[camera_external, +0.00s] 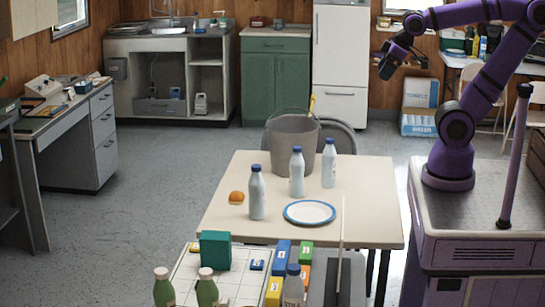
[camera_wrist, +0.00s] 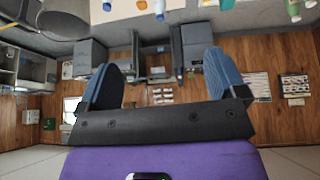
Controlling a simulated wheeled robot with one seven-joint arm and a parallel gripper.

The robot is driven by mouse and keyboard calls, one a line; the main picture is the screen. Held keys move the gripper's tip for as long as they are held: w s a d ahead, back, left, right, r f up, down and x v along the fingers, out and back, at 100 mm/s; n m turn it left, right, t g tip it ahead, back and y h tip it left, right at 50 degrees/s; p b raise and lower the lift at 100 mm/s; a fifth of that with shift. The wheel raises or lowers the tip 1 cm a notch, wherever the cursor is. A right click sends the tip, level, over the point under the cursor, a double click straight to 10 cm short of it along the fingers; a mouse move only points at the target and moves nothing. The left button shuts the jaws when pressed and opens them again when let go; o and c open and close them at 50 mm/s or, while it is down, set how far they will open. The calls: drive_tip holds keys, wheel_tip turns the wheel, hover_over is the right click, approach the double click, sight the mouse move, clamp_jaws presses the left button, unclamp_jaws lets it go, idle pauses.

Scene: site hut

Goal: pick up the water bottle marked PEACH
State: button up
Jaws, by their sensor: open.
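Three pale water bottles with blue caps stand upright on the beige table: a front-left one (camera_external: 257,195), a middle one (camera_external: 297,174) and a right one (camera_external: 329,164). Another pale bottle (camera_external: 292,288) stands at the front picture edge, partly cut off. No marking is readable, so I cannot tell which is PEACH. My gripper (camera_external: 388,66) is raised high above and beyond the table's right side, far from the bottles. In the wrist view its two blue fingers (camera_wrist: 163,65) are wide apart with nothing between them. Some bottles show partly at that view's top edge.
A grey bucket (camera_external: 291,143) stands behind the bottles on the table (camera_external: 370,222). A blue-rimmed plate (camera_external: 309,213) and an orange bun (camera_external: 236,197) lie in front. Green bottles (camera_external: 207,290) and several boxes crowd the foreground. The table's right side is clear.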

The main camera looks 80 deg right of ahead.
drive_tip(key=w+d+f+t+h, duration=0.1)
drive_tip(key=w+d+f, duration=0.2)
drive_tip(key=w+d, duration=0.3)
drive_tip(key=w+d+f+t+h, duration=0.1)
drive_tip(key=w+d+f, duration=0.2)
drive_tip(key=w, duration=0.6)
drive_tip(key=n+t, duration=0.2)
drive_tip(key=t, duration=0.1)
hover_over(297, 167)
drive_tip(key=s+a, duration=0.1)
drive_tip(key=s, duration=0.4)
wheel_tip(297, 167, down, 18)
drive_tip(key=s+d+f+m+t+y, duration=0.1)
drive_tip(key=s+d+f+t, duration=0.1)
drive_tip(key=f, duration=0.7)
drive_tip(key=s+d+f+m+t+y, duration=0.1)
drive_tip(key=s+d+f+t+y, duration=0.15)
drive_tip(key=f, duration=0.65)
drive_tip(key=shift+g+h, duration=0.35)
drive_tip(key=shift+h, duration=0.1)
drive_tip(key=x, duration=1)
drive_tip(key=shift+w+a+f, duration=0.1)
drive_tip(key=shift+a+f, duration=0.05)
drive_tip(key=shift+a, duration=0.2)
drive_tip(key=c, duration=1.3)
